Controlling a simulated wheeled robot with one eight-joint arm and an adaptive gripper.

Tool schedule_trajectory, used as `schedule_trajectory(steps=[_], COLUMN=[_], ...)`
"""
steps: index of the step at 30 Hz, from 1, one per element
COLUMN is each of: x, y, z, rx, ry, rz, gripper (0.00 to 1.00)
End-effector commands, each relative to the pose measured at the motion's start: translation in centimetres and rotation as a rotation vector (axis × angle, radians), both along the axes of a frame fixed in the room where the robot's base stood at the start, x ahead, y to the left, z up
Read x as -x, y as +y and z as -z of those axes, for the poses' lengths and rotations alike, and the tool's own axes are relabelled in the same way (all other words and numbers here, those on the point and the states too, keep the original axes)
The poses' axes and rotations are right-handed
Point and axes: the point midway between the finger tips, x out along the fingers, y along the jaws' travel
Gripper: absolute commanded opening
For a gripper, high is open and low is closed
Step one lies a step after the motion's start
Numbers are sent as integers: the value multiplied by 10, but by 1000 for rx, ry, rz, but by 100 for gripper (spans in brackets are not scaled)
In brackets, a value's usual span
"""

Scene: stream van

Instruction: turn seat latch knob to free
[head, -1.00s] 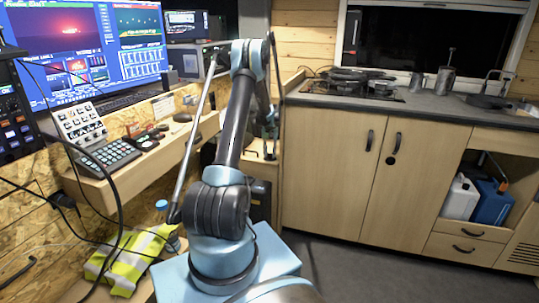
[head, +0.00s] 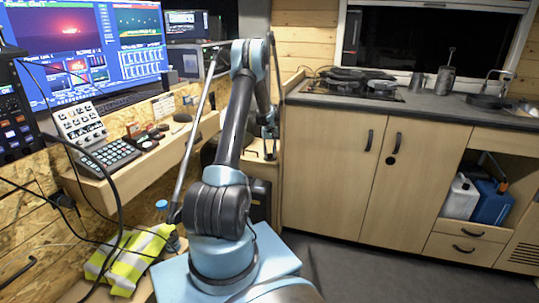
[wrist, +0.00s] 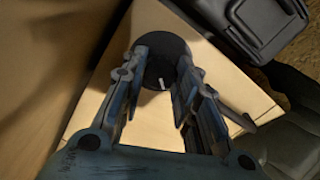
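A round black knob (wrist: 166,62) with a short white mark sits on a pale wooden surface (wrist: 225,88) in the wrist view. My gripper (wrist: 163,60) has its two fingers spread, with the tips at the left and right sides of the knob. The fingers cover part of the knob's edges, and I cannot tell whether they touch it. In the head view my gripper (head: 270,150) points down beside the end of the counter, and the knob cannot be made out there.
A dark bag-like object (wrist: 265,22) lies beyond the wooden surface in the wrist view. A desk with a keypad (head: 110,155) and monitors is on the left. Wooden cabinets (head: 325,170) stand to the right of my gripper. Grey floor (head: 370,272) is clear in front of them.

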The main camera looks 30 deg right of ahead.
Motion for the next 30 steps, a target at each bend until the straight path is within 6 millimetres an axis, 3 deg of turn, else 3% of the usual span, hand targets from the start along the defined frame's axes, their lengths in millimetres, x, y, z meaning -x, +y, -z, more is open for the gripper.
schedule_trajectory(steps=[1, 3, 16, 20, 30], x=[-4, -3, -1, -1, -2], y=[2, 2, 1, 1, 1], z=[0, 0, -6, -23, -86], rx=[-2, -2, 0, -1, -1], ry=[-4, -4, -1, 0, 0], rz=[-3, -3, 0, 0, -1], gripper=[37, 49, 49, 49, 49])
